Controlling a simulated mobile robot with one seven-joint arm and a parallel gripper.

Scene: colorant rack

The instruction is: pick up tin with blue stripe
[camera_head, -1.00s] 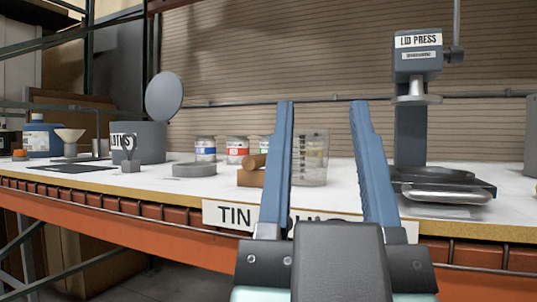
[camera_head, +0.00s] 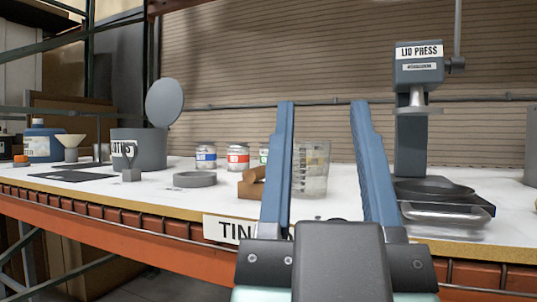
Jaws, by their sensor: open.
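The tin with the blue stripe (camera_head: 206,156) stands upright at the back of the white shelf, left of the middle. A tin with a red stripe (camera_head: 238,157) stands to its right. A tin with a green stripe (camera_head: 264,153) is right of that, partly hidden behind my gripper's left finger. My gripper (camera_head: 322,105) is open and empty, its two blue fingers pointing up in the picture in front of the shelf. The blue-striped tin is outside the fingers, to their left and farther back.
Wooden blocks (camera_head: 249,189) and a clear beaker (camera_head: 313,170) stand near the fingers. A grey ring (camera_head: 194,179) lies in front of the blue-striped tin. A grey bin (camera_head: 149,149) is left, the lid press (camera_head: 418,125) right. The shelf's front edge carries a sign (camera_head: 226,230).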

